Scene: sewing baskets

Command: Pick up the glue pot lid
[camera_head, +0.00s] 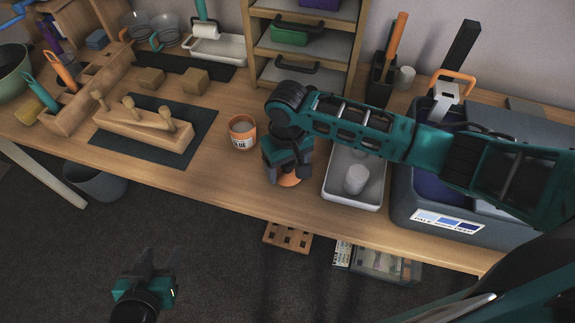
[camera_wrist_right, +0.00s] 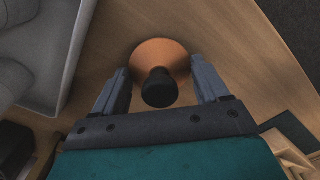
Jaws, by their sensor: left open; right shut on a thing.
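The glue pot lid (camera_head: 289,181) is an orange disc, mostly hidden under my right gripper (camera_head: 287,170) near the table's front edge. In the right wrist view the lid (camera_wrist_right: 160,52) shows its black knob (camera_wrist_right: 159,88) between the two fingers. My right gripper is shut on the lid by its knob, pointing down. I cannot tell whether the lid touches the table. The orange glue pot (camera_head: 242,136) stands upright and uncovered to the left of my right gripper. My left gripper (camera_head: 147,262) is open and empty, low in front of the table, far from the lid.
A grey tray (camera_head: 345,199) with a white cylinder (camera_head: 356,179) is just right of my right gripper. Further right is a dark blue-grey bin (camera_head: 405,206). A wooden block with pegs (camera_head: 140,130) lies on a dark mat at left. The table between mat and pot is clear.

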